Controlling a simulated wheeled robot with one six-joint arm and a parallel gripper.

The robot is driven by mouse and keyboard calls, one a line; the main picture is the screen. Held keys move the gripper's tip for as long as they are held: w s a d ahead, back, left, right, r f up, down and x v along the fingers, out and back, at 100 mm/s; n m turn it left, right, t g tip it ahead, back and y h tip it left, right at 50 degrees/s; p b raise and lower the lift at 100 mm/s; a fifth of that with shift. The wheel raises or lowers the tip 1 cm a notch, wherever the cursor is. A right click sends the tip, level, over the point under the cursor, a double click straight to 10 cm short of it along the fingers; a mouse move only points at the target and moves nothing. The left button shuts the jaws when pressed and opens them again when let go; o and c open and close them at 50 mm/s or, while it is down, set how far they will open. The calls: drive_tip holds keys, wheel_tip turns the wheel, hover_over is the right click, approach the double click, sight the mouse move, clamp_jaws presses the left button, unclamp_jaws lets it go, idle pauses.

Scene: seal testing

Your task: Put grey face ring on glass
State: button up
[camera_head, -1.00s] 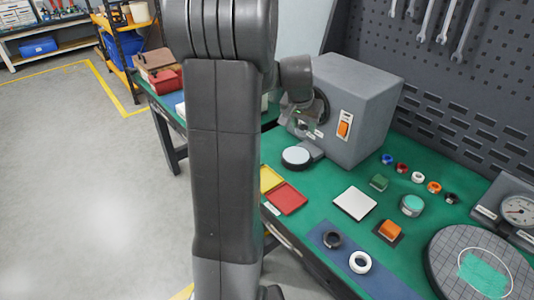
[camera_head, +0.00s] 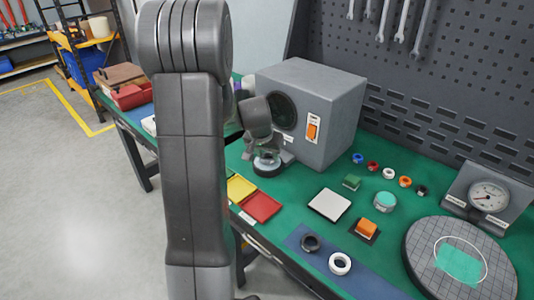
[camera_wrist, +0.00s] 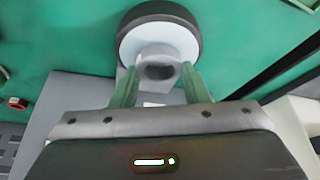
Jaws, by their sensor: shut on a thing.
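The glass is a pale round disc with a black rim (camera_head: 268,170) on the green bench, in front of the grey machine. In the wrist view its pale face (camera_wrist: 158,38) lies just beyond my fingers. My gripper (camera_wrist: 158,82) has its two green fingers shut on the grey face ring (camera_wrist: 159,72). The ring overlaps the near part of the pale face; I cannot tell whether it touches. In the head view my gripper (camera_head: 266,154) is right over the glass, and the ring is too small to make out.
The grey machine box (camera_head: 315,110) stands close behind my gripper. Yellow (camera_head: 238,188) and red (camera_head: 262,206) trays lie in front. A white square plate (camera_head: 330,204), a dark ring (camera_head: 311,243), a white ring (camera_head: 340,263) and a round gridded plate (camera_head: 420,255) are to the right.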

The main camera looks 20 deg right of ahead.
drive_tip(key=shift+f, duration=0.1)
drive_tip(key=o, duration=1)
drive_tip(key=shift+r, duration=0.4)
drive_tip(key=v, duration=1.1)
drive_tip(key=shift+s+a+r, duration=0.15)
drive_tip(key=shift+r, duration=0.05)
